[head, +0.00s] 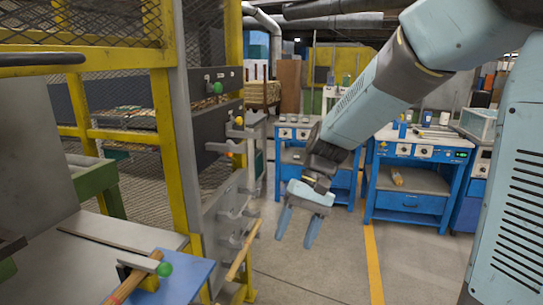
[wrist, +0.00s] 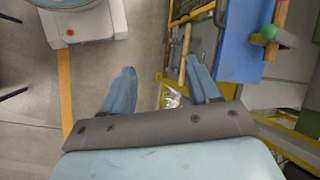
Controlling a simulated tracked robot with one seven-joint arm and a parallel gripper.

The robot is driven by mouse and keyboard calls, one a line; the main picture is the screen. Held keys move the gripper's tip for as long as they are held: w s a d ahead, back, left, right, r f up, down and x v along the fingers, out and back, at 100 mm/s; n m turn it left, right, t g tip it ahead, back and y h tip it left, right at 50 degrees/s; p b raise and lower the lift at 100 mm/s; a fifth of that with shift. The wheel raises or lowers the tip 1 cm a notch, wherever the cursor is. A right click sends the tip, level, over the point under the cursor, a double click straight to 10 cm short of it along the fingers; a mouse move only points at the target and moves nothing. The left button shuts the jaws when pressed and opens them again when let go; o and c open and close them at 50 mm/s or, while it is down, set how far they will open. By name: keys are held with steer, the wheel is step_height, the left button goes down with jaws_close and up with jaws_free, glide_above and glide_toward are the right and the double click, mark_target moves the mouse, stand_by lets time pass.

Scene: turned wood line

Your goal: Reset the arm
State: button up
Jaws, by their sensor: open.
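My gripper (head: 297,226) hangs from my light blue arm in the middle of the head view, fingers pointing down and spread apart. Nothing is between the fingers. In the wrist view my gripper (wrist: 160,85) also shows two blue fingers wide apart, with grey floor and part of a yellow rail below. The gripper is in free air, to the right of the grey panel (head: 214,190) with hooks and green knobs.
A blue board (head: 180,278) with a wooden rod (head: 133,284) lies at the lower left. Yellow posts (head: 171,120) and mesh fencing stand at left. Blue workbenches (head: 410,200) stand behind the gripper. Open floor (head: 325,270) with a yellow line lies to the right.

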steer(key=s+d+r+t+h, duration=0.1)
steer(key=s+d+r+t, duration=0.1)
steer(key=d, duration=0.4)
steer(key=s+d+r+m+t+h, duration=0.1)
steer(key=s+d+r+t, duration=0.2)
steer(key=d+r+t, duration=0.1)
steer(key=s+d+r+t+h, duration=0.2)
steer(key=s+d+r+t, duration=0.1)
steer(key=d, duration=0.4)
steer(key=shift+d+r+t, duration=0.3)
steer(key=shift+r+t, duration=0.1)
steer(key=shift+r, duration=0.4)
steer(key=shift+s+d+r, duration=0.1)
steer(key=shift+s+d, duration=0.15)
steer(key=shift+c, duration=0.3)
